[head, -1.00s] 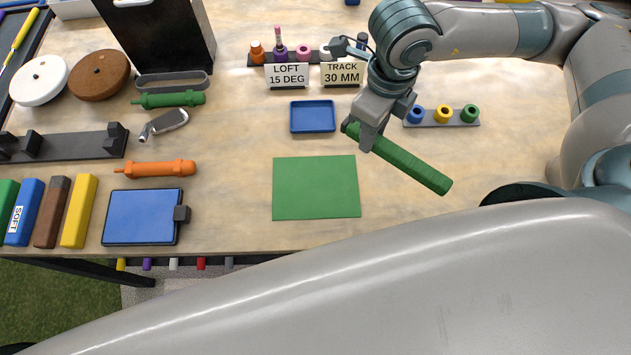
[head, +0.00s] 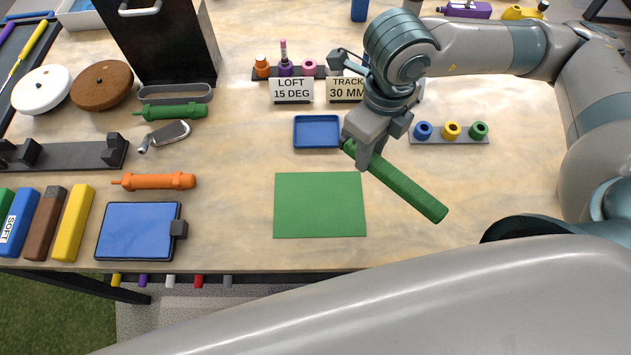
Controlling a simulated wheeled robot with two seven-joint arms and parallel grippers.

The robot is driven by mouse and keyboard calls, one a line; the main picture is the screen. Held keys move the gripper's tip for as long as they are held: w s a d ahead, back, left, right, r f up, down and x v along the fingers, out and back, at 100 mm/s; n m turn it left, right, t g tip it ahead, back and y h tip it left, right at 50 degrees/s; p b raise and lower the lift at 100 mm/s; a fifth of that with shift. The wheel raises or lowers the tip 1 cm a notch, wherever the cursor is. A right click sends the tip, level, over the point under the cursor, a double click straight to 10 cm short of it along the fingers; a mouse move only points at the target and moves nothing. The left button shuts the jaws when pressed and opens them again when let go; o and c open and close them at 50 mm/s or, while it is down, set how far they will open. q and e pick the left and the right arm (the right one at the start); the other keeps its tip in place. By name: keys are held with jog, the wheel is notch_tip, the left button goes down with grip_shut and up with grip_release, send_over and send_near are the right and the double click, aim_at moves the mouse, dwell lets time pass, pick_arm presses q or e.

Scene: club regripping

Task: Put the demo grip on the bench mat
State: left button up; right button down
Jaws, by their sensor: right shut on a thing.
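The demo grip, a long green ribbed bar (head: 408,188), is held in my right gripper (head: 362,152) near its upper left end. It slants down to the right. The bench mat, a flat green rectangle (head: 320,205), lies on the bench left of the grip, and its top is bare. The grip shows to the right of the mat and appears to be above the bench; its exact height is hard to tell. My right gripper is shut on the grip, close to the mat's upper right corner in the picture. My left gripper is not in view.
A blue tray (head: 317,132) sits just behind the mat. A rack with blue, yellow and green rings (head: 451,132) stands right of the gripper. Sign cards (head: 291,90) stand behind. An orange tool (head: 155,181) and blue pad (head: 137,231) lie left.

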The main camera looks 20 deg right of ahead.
jog(key=shift+w+a+f+b, duration=0.1)
jog(key=shift+a+f+b, duration=0.15)
jog(key=shift+f+b, duration=0.1)
jog(key=shift+a+r, duration=0.1)
jog(key=shift+a, duration=0.2)
jog(key=a+f+p, duration=0.1)
jog(key=a, duration=0.1)
jog(key=w+a+f+p, duration=0.1)
jog(key=a+f, duration=0.1)
jog(key=a, duration=0.1)
jog(key=w+a+f+p, duration=0.1)
jog(key=a+f+p, duration=0.1)
jog(key=a, duration=0.1)
jog(key=shift+w+a+f, duration=0.1)
jog(key=shift+w+a, duration=0.1)
jog(key=shift+w, duration=0.05)
jog(key=shift+f, duration=0.15)
jog(key=shift+f+p, duration=1)
jog(key=shift+f, duration=0.95)
